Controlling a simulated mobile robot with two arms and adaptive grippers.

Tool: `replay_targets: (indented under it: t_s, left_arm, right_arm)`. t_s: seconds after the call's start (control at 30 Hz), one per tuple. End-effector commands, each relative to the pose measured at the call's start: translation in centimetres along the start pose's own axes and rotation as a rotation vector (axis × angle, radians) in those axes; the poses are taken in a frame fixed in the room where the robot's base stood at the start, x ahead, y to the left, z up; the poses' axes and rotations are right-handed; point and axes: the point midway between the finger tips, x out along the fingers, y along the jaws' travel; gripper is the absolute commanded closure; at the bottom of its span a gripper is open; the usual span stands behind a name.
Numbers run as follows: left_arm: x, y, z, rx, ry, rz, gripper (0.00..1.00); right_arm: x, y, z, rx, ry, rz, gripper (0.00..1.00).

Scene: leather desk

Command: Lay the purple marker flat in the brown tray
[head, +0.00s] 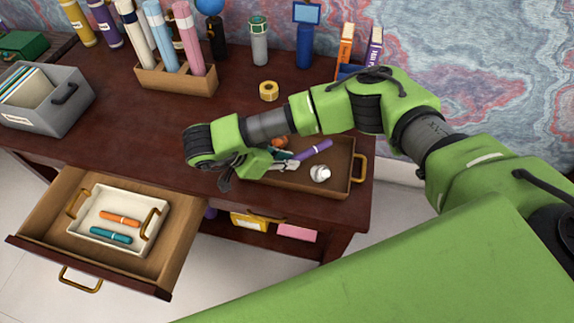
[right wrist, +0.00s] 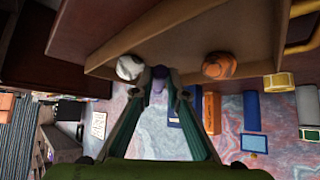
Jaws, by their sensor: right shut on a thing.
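The purple marker (head: 316,150) shows over the brown tray (head: 342,170) in the head view, slanting up to the right from my right gripper (head: 294,161). The right gripper is shut on the marker near its left end. In the right wrist view the purple marker (right wrist: 159,72) is seen nearly end-on between the fingertips. The brown tray has a brass handle at its right end; my arm hides its left part. I cannot tell whether the marker touches the tray floor. My left gripper is not in view.
The tray also holds a crumpled white ball (head: 320,173) and an orange ball (head: 280,142). A yellow tape roll (head: 269,91) lies behind it. At left, an open drawer (head: 60,231) holds a cream tray (head: 84,233) with orange and teal markers. The desk's middle left is clear.

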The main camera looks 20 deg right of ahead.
Motion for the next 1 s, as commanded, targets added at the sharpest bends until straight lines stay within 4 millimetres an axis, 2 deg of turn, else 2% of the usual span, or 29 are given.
replay_targets:
  t_s: [0.03, 0.2, 0.63, 0.67, 0.7, 1.0]
  left_arm:
    - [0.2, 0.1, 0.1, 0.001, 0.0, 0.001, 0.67]
    - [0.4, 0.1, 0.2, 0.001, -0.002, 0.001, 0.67]
    - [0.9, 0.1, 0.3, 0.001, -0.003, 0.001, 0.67]
    - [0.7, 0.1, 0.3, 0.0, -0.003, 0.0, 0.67]
    - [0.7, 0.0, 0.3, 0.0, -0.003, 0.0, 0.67]
    - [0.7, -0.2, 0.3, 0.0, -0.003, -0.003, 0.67]
  right_arm:
    - [0.8, 0.1, 0.6, -0.003, -0.001, 0.006, 1.0]
    - [2.2, 0.1, 2.0, -0.001, 0.0, 0.004, 1.0]
    - [2.6, 0.0, 2.5, -0.001, 0.001, 0.001, 1.0]
    - [2.5, 0.0, 2.4, -0.001, 0.0, 0.001, 0.78]
    - [2.5, 0.0, 2.4, -0.001, 0.0, 0.001, 0.69]
    - [2.5, 0.1, 2.4, -0.001, 0.0, 0.002, 0.69]
